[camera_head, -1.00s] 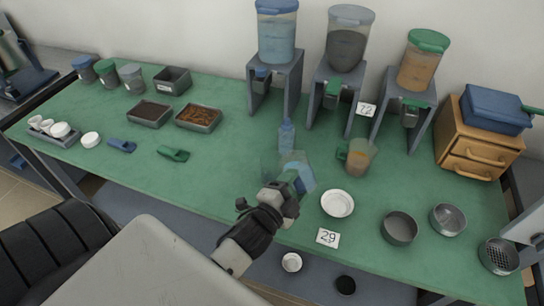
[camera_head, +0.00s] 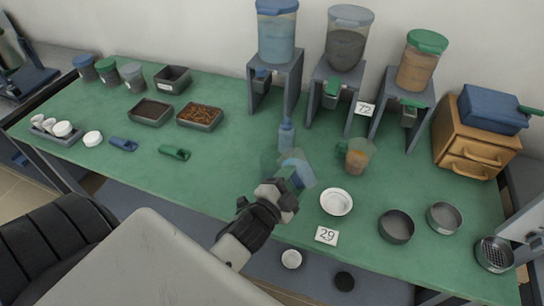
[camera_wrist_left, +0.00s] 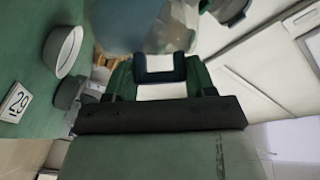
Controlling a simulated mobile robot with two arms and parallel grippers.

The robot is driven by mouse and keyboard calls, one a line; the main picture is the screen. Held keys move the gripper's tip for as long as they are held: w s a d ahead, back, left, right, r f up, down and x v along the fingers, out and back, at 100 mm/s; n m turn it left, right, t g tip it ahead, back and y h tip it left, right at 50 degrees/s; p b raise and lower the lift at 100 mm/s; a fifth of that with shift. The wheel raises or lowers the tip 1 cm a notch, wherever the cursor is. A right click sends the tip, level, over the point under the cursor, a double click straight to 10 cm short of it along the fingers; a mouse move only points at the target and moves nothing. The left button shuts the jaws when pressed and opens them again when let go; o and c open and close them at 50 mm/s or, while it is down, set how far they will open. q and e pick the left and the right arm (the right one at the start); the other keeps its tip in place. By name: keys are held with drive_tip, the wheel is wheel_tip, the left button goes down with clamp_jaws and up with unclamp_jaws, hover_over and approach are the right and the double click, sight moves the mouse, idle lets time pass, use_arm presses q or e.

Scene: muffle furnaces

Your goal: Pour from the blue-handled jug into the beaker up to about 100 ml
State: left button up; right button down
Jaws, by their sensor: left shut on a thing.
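The blue-handled jug (camera_head: 299,168) is see-through with a bluish tint. My left gripper (camera_head: 286,189) is shut on its handle, and the jug looks tilted over the middle of the green table. In the left wrist view the jug's dark blue handle (camera_wrist_left: 160,65) sits between the green fingers, with the cloudy jug body (camera_wrist_left: 140,25) beyond. A faint clear shape, which may be the beaker (camera_head: 268,160), stands just left of the jug. Its edges, level and marks cannot be made out. I cannot tell whether liquid is flowing. My right gripper is not in view.
A blue bottle (camera_head: 286,136) stands close behind the jug. A green-handled jug (camera_head: 358,155) with orange contents is to the right. A white bowl (camera_head: 336,202) and dark pans (camera_head: 396,227) lie front right. Dispensers (camera_head: 275,75) line the back. The table's left front is clear.

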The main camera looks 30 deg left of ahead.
sight(295, 162)
use_arm(q)
drive_tip(key=shift+a+r, duration=0.1)
drive_tip(key=shift+r, duration=0.15)
idle(0.4)
drive_tip(key=shift+a+r+n+p, duration=0.1)
drive_tip(key=shift+a+n+p, duration=0.05)
drive_tip(key=shift+n+p, duration=0.3)
idle(0.3)
drive_tip(key=shift+a+r+n+p, duration=0.25)
drive_tip(key=shift+r+n+p, duration=0.1)
drive_tip(key=shift+p, duration=0.15)
idle(0.4)
drive_tip(key=shift+a+r+n+p, duration=0.15)
drive_tip(key=shift+a+n+p, duration=0.15)
drive_tip(key=shift+n+p, duration=0.15)
drive_tip(key=shift+r, duration=0.1)
idle(0.3)
drive_tip(key=shift+a+r+n+p, duration=0.2)
drive_tip(key=shift+n+p, duration=0.15)
drive_tip(key=shift+p, duration=0.15)
